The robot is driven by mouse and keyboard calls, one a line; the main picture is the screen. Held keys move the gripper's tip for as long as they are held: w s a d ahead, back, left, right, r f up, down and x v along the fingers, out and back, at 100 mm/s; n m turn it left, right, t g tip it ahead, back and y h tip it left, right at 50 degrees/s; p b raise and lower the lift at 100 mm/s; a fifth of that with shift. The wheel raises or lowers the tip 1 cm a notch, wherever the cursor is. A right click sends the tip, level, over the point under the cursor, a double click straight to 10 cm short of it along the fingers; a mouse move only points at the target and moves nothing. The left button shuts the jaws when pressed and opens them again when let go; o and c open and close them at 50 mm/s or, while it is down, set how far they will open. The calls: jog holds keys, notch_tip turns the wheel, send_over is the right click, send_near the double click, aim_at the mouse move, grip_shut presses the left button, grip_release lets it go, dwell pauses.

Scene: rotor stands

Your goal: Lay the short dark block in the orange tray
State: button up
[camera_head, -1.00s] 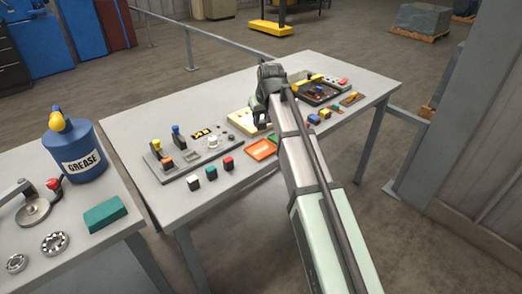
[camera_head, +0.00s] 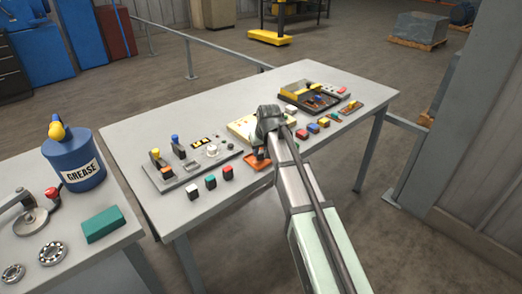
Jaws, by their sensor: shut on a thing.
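The orange tray (camera_head: 255,166) lies near the front middle of the table, partly covered by my gripper (camera_head: 260,155). My gripper points down over the tray, with its fingertips at or just above it; I cannot tell whether they touch. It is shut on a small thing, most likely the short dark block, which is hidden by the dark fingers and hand. No separate short dark block can be made out on the table.
White (camera_head: 192,193), teal (camera_head: 210,182) and red (camera_head: 227,173) blocks stand left of the tray. A grey fixture board (camera_head: 168,186) lies behind them. Several coloured blocks and a dark tray (camera_head: 308,97) are to the right. A cream block (camera_head: 240,127) is close behind my gripper.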

jog(key=shift+f, duration=0.15)
jog(key=o, duration=1)
jog(key=shift+o, duration=0.2)
jog(key=v, duration=1.2)
jog(key=shift+s, duration=0.1)
